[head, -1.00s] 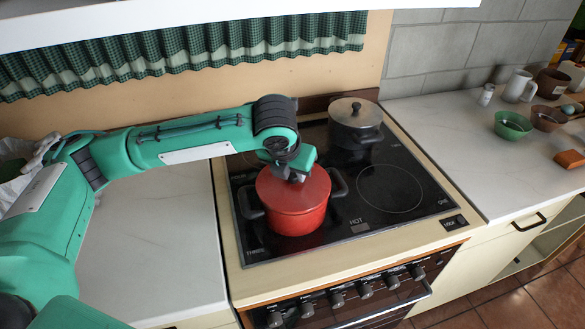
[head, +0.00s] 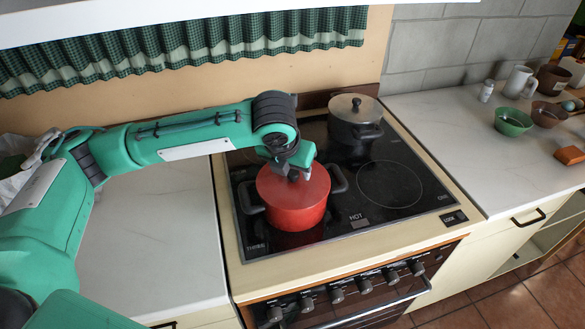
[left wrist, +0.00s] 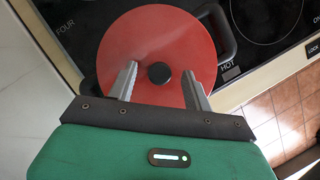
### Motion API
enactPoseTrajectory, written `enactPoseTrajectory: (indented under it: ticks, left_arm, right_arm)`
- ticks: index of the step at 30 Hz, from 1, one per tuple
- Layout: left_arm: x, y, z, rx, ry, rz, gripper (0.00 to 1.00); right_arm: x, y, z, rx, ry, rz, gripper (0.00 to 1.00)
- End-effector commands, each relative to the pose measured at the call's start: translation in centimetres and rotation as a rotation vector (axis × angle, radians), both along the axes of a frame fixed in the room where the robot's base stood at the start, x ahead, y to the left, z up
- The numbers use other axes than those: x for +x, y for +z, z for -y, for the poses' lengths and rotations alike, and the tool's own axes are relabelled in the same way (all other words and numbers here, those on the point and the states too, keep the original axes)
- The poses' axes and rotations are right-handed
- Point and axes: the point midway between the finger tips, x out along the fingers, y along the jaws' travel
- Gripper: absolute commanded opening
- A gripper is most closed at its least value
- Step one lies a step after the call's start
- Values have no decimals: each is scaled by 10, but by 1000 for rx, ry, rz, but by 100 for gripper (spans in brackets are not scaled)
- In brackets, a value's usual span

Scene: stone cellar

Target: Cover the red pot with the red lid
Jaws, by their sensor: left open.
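The red pot (head: 296,213) stands on the front left of the black cooktop, with dark handles at its sides. The red lid (head: 283,187) lies on top of the pot and hides its inside. In the left wrist view the lid (left wrist: 160,32) shows as a red disc with a black knob at its middle. My left gripper (head: 298,174) is right over the lid. Its two grey fingers are open, one on each side of the knob, as the left wrist view shows (left wrist: 162,82); they do not appear to grip it. My right gripper is not in view.
Bowls (head: 513,121), a white mug (head: 518,82) and other small things stand on the right counter. The left counter (head: 150,240) looks clear beside the stove.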

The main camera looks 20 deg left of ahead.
Motion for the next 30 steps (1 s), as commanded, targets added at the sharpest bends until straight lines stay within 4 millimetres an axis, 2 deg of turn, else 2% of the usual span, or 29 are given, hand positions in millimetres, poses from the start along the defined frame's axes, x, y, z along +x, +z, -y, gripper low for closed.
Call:
enactPoseTrajectory:
  ticks: [12,16,22,30]
  left_arm:
    - [-33,83,-3,-2,-3,6,51]
    - [-42,103,-4,0,-1,5,51]
    - [-49,119,-5,0,-1,2,51]
    - [-50,120,-5,0,0,1,51]
  right_arm:
    - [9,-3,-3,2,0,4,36]
    - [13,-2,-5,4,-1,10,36]
    - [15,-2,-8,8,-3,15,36]
    - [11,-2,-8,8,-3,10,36]
